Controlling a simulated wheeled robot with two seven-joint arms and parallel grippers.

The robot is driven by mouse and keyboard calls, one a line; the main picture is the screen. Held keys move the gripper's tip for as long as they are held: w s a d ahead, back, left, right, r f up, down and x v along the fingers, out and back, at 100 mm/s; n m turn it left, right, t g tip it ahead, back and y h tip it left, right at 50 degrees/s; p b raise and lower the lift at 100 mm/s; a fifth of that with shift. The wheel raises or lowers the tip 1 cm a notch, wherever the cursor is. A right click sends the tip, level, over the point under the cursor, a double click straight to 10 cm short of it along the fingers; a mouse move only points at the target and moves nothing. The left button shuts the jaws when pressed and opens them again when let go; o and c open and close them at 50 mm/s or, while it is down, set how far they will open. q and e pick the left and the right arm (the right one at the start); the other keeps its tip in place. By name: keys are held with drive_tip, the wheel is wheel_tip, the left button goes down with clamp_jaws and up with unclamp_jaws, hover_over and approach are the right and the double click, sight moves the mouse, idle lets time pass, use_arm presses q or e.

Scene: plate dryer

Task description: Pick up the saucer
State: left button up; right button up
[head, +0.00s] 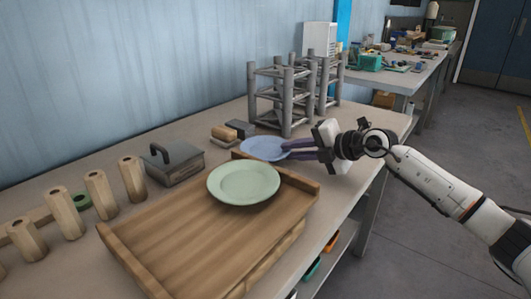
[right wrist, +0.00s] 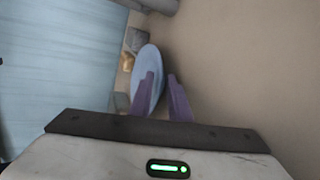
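A light blue saucer (head: 262,147) lies at the far side of the wooden tray, near its back corner. It also shows in the right wrist view (right wrist: 148,62), seen nearly edge-on. My right gripper (head: 286,149) reaches in from the right with its purple fingers at the saucer's right rim. In the right wrist view the fingers (right wrist: 160,76) are open with a gap between them. One finger overlaps the saucer, and the rim shows between the fingertips. I cannot tell whether they touch it. My left gripper is not in view.
A pale green plate (head: 243,183) sits on the wooden tray (head: 165,238). A grey rack (head: 287,100) stands behind the saucer. A dark lidded box (head: 174,163) and several wooden posts (head: 102,194) are on the left.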

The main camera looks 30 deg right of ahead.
drive_tip(key=shift+w, duration=0.1)
drive_tip(key=shift+c, duration=0.3)
clamp_jaws()
